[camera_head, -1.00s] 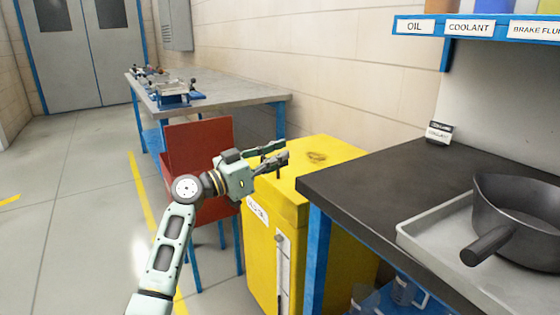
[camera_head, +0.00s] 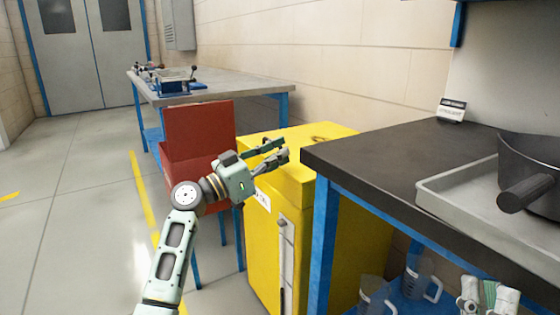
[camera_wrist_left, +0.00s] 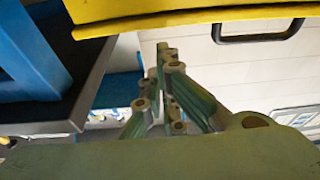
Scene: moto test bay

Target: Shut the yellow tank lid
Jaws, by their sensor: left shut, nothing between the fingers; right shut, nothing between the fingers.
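The yellow tank (camera_head: 265,250) is a box-like cabinet beside the dark workbench. Its yellow lid (camera_head: 345,133) looks flat and level on top; I cannot tell whether a small gap remains. My left gripper (camera_head: 283,150) is shut and empty, in front of the lid's top in the head view. In the left wrist view its fingers (camera_wrist_left: 166,85) point towards a yellow edge (camera_wrist_left: 200,16), with a dark handle (camera_wrist_left: 258,32) beside it. My right gripper (camera_head: 488,286) is shut and empty at the lower right, cut off by the frame.
A dark-topped workbench (camera_head: 375,165) with blue legs stands right of the tank, bearing a grey tray (camera_head: 455,205) and a dark pan (camera_head: 535,170). Clear jugs (camera_head: 415,280) sit on its lower shelf. A red box-like thing (camera_head: 200,130) stands behind my left arm. Floor at left is clear.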

